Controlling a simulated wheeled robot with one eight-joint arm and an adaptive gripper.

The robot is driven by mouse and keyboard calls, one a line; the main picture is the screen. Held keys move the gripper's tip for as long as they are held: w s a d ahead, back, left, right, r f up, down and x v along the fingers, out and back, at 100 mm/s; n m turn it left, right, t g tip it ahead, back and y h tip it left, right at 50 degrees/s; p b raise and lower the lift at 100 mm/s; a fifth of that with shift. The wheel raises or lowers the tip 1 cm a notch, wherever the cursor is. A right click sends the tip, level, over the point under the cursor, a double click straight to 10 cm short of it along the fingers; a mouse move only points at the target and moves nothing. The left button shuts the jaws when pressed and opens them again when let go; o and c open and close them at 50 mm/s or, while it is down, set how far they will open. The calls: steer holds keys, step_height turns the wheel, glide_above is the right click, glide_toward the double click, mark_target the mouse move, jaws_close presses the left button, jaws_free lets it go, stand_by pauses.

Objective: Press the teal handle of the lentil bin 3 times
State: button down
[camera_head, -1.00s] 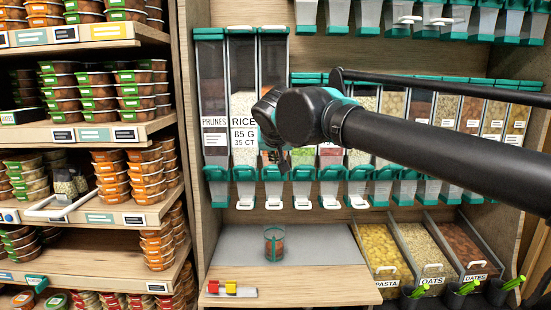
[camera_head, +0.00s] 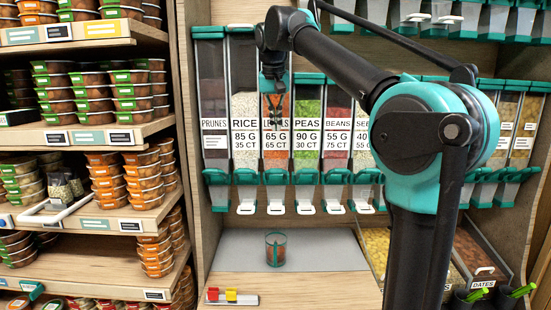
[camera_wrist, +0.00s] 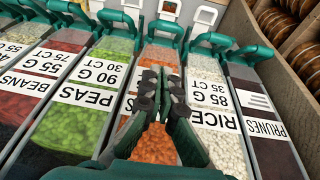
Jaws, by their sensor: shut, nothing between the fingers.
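The lentil bin (camera_head: 275,137) is a clear upright dispenser of orange lentils, labelled 65 G and 65 CT, between rice and peas. Its teal handle (camera_head: 276,177) is at the bottom, above a white tab (camera_head: 276,209). In the wrist view the lentil bin's teal handle (camera_wrist: 162,27) is beyond my fingertips. My gripper (camera_head: 274,112) is shut and empty, pointing down in front of the upper part of the lentil bin, above the handle and apart from it. It also shows in the wrist view (camera_wrist: 162,80), over the lentil label. It hides part of the bin's name.
A clear jar (camera_head: 275,249) with brownish contents stands on the counter (camera_head: 320,290) below the lentil bin. Rice (camera_head: 244,106) and peas (camera_head: 307,108) bins stand close on either side. Shelves of packed tubs are at left.

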steer(key=shift+w+r+g, duration=0.55)
steer(key=shift+w+g, duration=0.15)
steer(key=shift+w, duration=0.2)
glide_above(276, 160)
steer(key=s, duration=0.3)
step_height(276, 160, down, 10)
steer(key=s+f, duration=0.2)
steer(key=f, duration=0.1)
steer(key=shift+s+f, duration=0.1)
steer(key=shift+s, duration=0.1)
steer(key=shift+s, duration=0.1)
steer(key=shift+s+f+t, duration=0.2)
steer(key=shift+t, duration=0.2)
